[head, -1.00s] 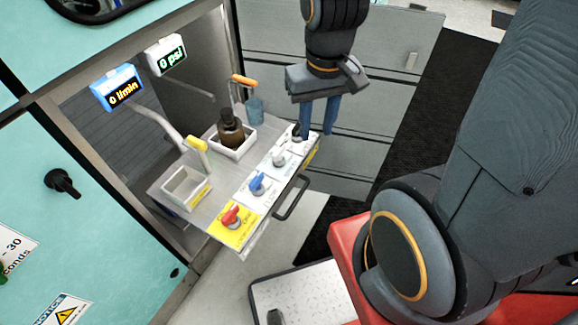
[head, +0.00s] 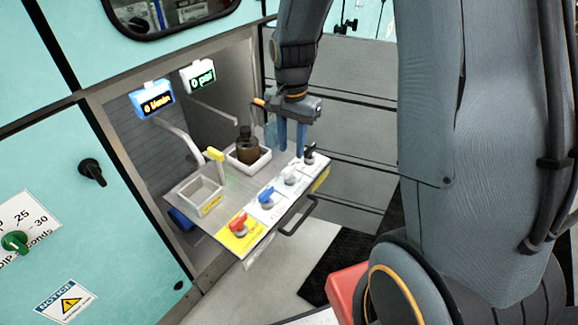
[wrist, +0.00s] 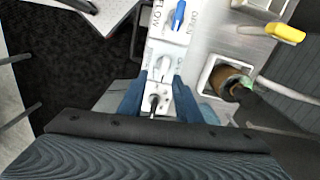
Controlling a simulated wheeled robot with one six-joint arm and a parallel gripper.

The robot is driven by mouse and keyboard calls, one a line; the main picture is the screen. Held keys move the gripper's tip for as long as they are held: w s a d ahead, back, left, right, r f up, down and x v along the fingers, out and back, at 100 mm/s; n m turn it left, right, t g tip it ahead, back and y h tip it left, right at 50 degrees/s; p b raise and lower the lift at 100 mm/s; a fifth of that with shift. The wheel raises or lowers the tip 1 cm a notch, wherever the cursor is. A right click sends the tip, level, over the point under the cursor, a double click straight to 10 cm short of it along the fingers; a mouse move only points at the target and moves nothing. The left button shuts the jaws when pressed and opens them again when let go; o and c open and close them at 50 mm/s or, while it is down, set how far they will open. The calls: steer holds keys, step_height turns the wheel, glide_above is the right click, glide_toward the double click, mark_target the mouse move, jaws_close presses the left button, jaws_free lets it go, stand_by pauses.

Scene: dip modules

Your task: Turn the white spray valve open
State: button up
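The white spray valve (head: 291,175) is a small white knob on the sloped panel's front strip, between the blue and black valves. It also shows in the wrist view (wrist: 163,68), between the tips of my fingers as seen from there. My gripper (head: 291,152) has blue fingers pointing down, just behind the white valve in the head view. In the wrist view my gripper (wrist: 160,82) is open, one finger on each side of the strip, with nothing held. I cannot tell whether the fingers touch the panel.
The black valve (head: 309,152) is close beside my fingers. The blue valve (head: 266,197) and red valve (head: 238,224) lie nearer the front. A brown bottle (head: 246,150) stands in a white holder. A black handle (head: 292,218) juts from the panel's edge. Two displays (head: 198,76) read zero.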

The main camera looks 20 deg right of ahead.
mark_target(290, 167)
steer(key=shift+w+f+m, duration=0.5)
steer(key=shift+w+f, duration=0.2)
step_height(290, 167, down, 7)
steer(key=shift+f+p, duration=0.15)
steer(key=shift+p, duration=0.25)
jaws_close()
